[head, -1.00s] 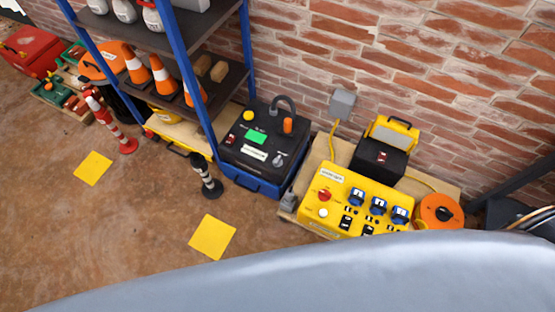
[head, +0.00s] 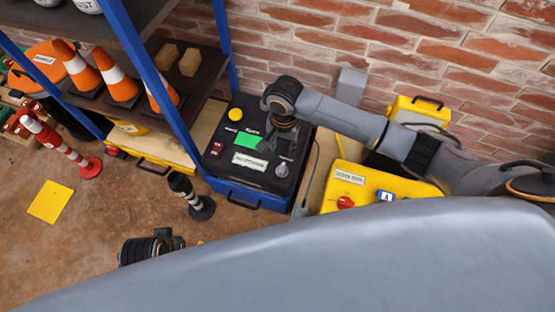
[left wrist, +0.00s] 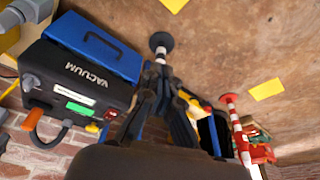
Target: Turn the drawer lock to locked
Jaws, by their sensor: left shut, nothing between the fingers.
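A black-topped machine (head: 228,135) has a blue lower part (head: 240,194) with a dark handle. It carries a yellow button, a green screen and a grey knob (head: 281,170). The left wrist view shows the blue part (left wrist: 92,50), a "VACUUM" label and the knob (left wrist: 30,81). I cannot tell which part is the drawer lock. A yellow box (head: 160,150) with a handle sits under the shelf. My right gripper (head: 280,147) hangs over the black top, its fingers unclear. My left gripper (left wrist: 158,78) is shut and empty, pointing toward a black post (left wrist: 161,44).
The black post (head: 190,195) stands left of the machine. A blue-framed shelf (head: 128,108) with traffic cones and a red-white post (head: 65,147) are further left. A yellow panel (head: 350,185) is at the right. The floor has free room at lower left.

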